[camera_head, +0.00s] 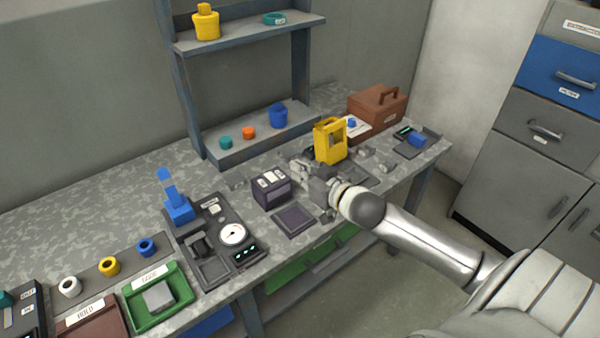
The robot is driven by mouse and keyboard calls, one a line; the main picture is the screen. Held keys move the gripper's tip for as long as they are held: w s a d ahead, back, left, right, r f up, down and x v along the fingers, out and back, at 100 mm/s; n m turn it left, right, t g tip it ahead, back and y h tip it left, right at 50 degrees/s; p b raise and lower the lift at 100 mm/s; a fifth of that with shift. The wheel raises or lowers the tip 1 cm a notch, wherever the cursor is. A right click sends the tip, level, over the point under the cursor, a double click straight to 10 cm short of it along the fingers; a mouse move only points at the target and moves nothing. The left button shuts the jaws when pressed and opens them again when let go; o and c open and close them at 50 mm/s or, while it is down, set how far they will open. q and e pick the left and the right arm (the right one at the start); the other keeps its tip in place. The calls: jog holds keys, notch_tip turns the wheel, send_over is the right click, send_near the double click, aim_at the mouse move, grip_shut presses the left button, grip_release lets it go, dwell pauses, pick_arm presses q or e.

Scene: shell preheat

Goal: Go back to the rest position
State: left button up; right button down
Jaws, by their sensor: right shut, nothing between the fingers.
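My right arm comes in from the lower right of the head view and reaches over the bench (95,212). My right gripper (306,172) is over the bench, beside a dark box with pale buttons (272,188) and in front of a yellow device (331,141). Its fingers are small and grey here, and it is shut with nothing visible in it. My left gripper is not in view.
A black gauge station (232,235) with a blue post (175,198) stands left of the gripper. A green tray (158,298) is at the lower left. A shelf rack (262,140) stands behind. A brown toolbox (377,105) is at the back right. Grey cabinets (535,180) stand at right.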

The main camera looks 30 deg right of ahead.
dwell(0.5)
jog(key=s+a+f+g+h, duration=0.1)
jog(key=s+a+f+g, duration=0.5)
jog(key=s+f, duration=0.45)
jog(key=s+a+f+n+g, duration=0.1)
jog(key=s+a+f+g, duration=0.2)
jog(key=s, duration=0.7)
jog(key=s+a+n+g, duration=0.1)
jog(key=s+a+g, duration=0.3)
jog(key=s, duration=0.6)
notch_tip(320, 180, down, 28)
jog(key=s, duration=0.1)
jog(key=s+d+f+g, duration=0.1)
jog(key=s+d+f, duration=0.1)
jog(key=s+f, duration=1.2)
jog(key=s, duration=0.2)
jog(key=shift+s+d+f, duration=0.25)
jog(key=shift+s+f, duration=0.1)
